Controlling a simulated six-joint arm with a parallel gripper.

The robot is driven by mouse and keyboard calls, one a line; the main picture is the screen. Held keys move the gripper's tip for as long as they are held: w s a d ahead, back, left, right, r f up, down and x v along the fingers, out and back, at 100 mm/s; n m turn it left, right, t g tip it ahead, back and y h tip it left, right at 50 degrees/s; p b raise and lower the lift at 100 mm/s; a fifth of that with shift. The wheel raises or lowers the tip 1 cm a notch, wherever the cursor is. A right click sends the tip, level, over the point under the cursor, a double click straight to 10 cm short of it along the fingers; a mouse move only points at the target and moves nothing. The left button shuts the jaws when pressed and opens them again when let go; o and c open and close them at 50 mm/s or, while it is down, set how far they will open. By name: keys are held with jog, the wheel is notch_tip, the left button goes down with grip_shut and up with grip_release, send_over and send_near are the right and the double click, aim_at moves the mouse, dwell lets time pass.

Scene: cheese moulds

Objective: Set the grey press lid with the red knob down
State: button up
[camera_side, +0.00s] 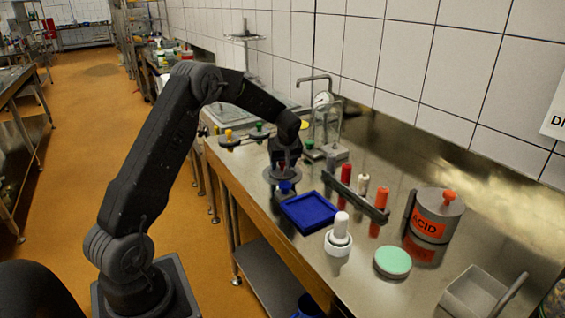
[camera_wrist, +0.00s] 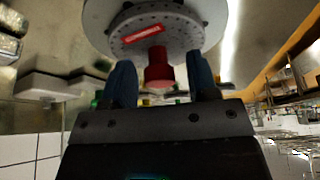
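The grey press lid (camera_wrist: 180,32) is a round perforated plate with a red label. Its red knob (camera_wrist: 158,68) points towards my gripper. In the side view the lid (camera_side: 270,176) shows as a grey disc just below my gripper (camera_side: 284,168), over the steel counter. In the wrist view my gripper (camera_wrist: 161,82) has its two blue fingers on either side of the knob, with a narrow gap visible on each side. It looks open around the knob. What lies directly under the lid is hard to make out.
A rack (camera_side: 357,200) with red, white and orange cylinders stands to the right. Lids with yellow (camera_side: 229,134) and green (camera_side: 259,127) knobs sit behind. An ACID can (camera_side: 435,217) stands further right.

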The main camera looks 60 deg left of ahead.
jog(key=v, duration=1.2)
jog(key=s+d+r+m+t, duration=0.1)
jog(key=s+d+r+m, duration=0.15)
jog(key=d, duration=0.25)
jog(key=s+d+r+m+t, duration=0.1)
jog(key=s+d+r+m, duration=0.15)
jog(key=d+r, duration=0.2)
jog(key=s+d+m+t+h, duration=0.2)
jog(key=s+d+m+h, duration=0.2)
jog(key=s+d+m, duration=0.6)
jog(key=s+d, duration=0.7)
jog(key=s, duration=0.4)
jog(key=shift+s+f, duration=0.25)
jog(key=shift+f, duration=0.05)
